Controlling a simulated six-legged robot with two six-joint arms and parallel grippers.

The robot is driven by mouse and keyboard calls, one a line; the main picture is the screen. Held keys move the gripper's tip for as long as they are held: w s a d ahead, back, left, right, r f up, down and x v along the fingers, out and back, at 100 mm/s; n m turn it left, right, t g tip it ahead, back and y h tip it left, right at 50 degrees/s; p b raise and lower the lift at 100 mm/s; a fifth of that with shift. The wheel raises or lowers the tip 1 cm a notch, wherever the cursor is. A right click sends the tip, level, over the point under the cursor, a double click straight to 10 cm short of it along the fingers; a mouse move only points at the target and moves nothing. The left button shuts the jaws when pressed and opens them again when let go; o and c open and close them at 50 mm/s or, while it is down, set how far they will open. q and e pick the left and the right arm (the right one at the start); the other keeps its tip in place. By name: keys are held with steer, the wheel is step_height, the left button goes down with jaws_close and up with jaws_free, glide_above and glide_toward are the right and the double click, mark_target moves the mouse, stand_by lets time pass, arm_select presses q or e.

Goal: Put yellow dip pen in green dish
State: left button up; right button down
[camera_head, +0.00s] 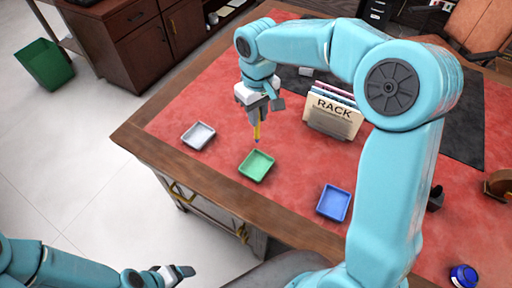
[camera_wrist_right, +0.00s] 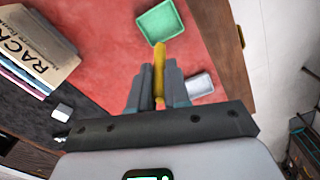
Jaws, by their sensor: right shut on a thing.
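The yellow dip pen (camera_head: 257,131) hangs upright, tip down, from my right gripper (camera_head: 259,104), which is shut on it. The pen also shows in the right wrist view (camera_wrist_right: 159,72), between the two fingers (camera_wrist_right: 158,92). The green dish (camera_head: 257,165) lies on the red leather desk top, just below the pen tip in the head view; it looks empty. It also shows in the right wrist view (camera_wrist_right: 160,22), past the pen's end. The pen is apart from the dish. My left gripper (camera_head: 176,272) is off the desk at the lower left; its jaw opening is unclear.
A white dish (camera_head: 198,136) lies left of the green dish, and a blue dish (camera_head: 333,203) lies to its right. A rack of folders (camera_head: 333,111) stands behind. A blue jar (camera_head: 463,275) sits at the lower right. The leather around the green dish is clear.

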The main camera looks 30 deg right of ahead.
step_height(320, 180, down, 14)
steer(key=shift+r+p, duration=0.25)
steer(key=shift+p, duration=0.2)
steer(key=shift+a+f, duration=0.1)
steer(key=shift+f, duration=0.15)
steer(key=c, duration=1.1)
jaws_free()
steer(key=shift+r, duration=0.1)
